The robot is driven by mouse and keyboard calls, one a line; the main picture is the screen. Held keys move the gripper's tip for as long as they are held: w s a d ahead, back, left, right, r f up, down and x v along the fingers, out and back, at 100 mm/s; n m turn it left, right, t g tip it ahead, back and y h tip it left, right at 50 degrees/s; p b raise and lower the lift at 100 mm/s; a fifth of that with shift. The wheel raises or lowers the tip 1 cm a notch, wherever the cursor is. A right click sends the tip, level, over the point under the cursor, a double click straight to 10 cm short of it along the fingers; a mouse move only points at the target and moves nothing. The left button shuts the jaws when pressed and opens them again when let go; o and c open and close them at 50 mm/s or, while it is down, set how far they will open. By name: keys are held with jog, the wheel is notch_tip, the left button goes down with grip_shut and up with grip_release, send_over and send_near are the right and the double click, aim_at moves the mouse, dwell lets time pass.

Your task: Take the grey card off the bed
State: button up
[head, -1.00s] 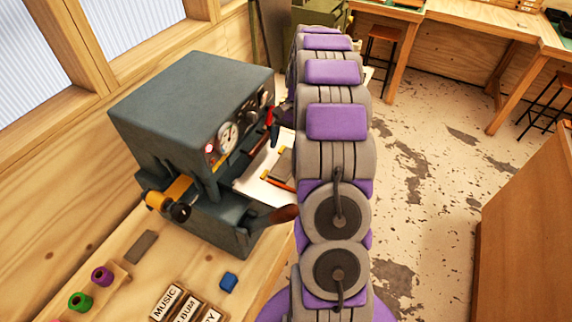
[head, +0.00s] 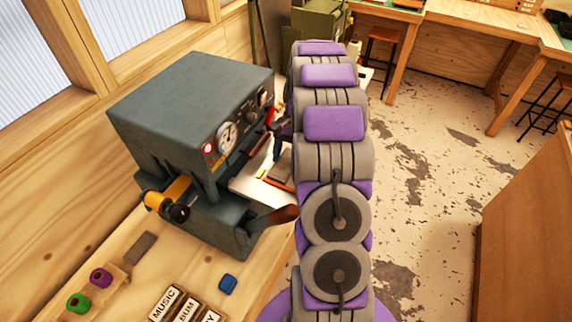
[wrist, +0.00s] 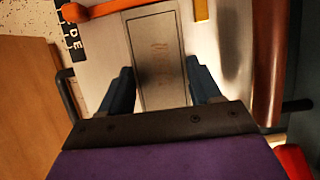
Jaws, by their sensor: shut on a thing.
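The grey card (wrist: 158,52) is a flat plate with a darker rim and faint markings, lying over the pale bed (wrist: 108,50) in the wrist view. My gripper (wrist: 163,78) has one dark finger along each long side of the card and is shut on it. I cannot tell whether the card is lifted clear of the bed. In the head view the bed (head: 250,188) juts from the front of the dark grey machine (head: 190,105), and my arm hides most of the gripper and card.
An orange bar with a round knob (wrist: 74,13) crosses the bed near the card. A brown-handled lever (head: 284,214) sticks out of the machine. Open floor lies to the right.

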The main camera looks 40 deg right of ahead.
jog(key=shift+c, duration=1.4)
